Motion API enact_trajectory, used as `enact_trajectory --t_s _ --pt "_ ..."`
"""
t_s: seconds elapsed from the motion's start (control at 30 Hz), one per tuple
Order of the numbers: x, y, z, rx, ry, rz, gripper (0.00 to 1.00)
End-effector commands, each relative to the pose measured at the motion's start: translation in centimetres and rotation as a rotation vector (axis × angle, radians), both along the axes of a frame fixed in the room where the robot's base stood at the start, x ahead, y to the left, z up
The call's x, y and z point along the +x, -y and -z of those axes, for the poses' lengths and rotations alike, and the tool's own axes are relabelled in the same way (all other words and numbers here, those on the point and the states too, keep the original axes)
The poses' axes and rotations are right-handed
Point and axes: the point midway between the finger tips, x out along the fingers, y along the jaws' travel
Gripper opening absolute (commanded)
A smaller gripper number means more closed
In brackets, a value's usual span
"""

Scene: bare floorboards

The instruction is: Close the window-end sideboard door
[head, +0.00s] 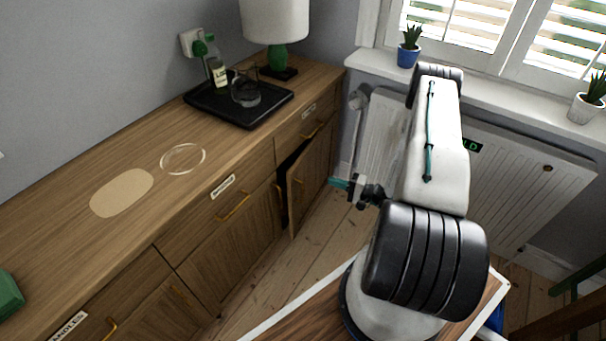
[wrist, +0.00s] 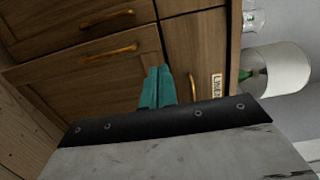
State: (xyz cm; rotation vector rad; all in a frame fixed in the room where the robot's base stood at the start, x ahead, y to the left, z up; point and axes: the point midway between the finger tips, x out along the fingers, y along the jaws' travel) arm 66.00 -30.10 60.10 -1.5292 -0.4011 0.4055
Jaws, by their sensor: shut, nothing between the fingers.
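The wooden sideboard (head: 217,187) runs along the wall at left. Its window-end door (head: 314,177) stands ajar in the head view, with a dark gap along its left edge and a brass handle near that edge. In the wrist view this door (wrist: 75,78) fills the left middle, with its handle (wrist: 108,53) across it. My gripper (head: 333,183) is in front of the door, to the right of its handle. In the wrist view its teal fingers (wrist: 156,88) are together and empty, over the door front. I cannot tell whether they touch it.
A black tray (head: 268,118) with a bottle and glass jug, and a green lamp (head: 283,56), stand on the sideboard. A radiator (head: 510,190) and windowsill (head: 480,100) with potted plants lie beyond my arm. Bare floorboards (head: 285,262) show before the sideboard.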

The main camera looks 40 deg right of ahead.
Motion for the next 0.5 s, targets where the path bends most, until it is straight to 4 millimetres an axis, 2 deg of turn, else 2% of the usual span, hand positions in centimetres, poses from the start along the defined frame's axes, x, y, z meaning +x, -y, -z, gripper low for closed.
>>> enact_trajectory --t_s 0.1,0.23,0.37,0.5 --pt "-0.6 0.2 1.5 -0.001 0.003 0.04 0.0" --pt "0.2 -0.2 1.7 -0.004 0.004 0.046 0.0" --pt "2.1 -1.2 1.7 -0.004 0.005 0.043 0.0" --pt "4.9 -2.7 1.7 -0.004 0.005 0.041 0.0"
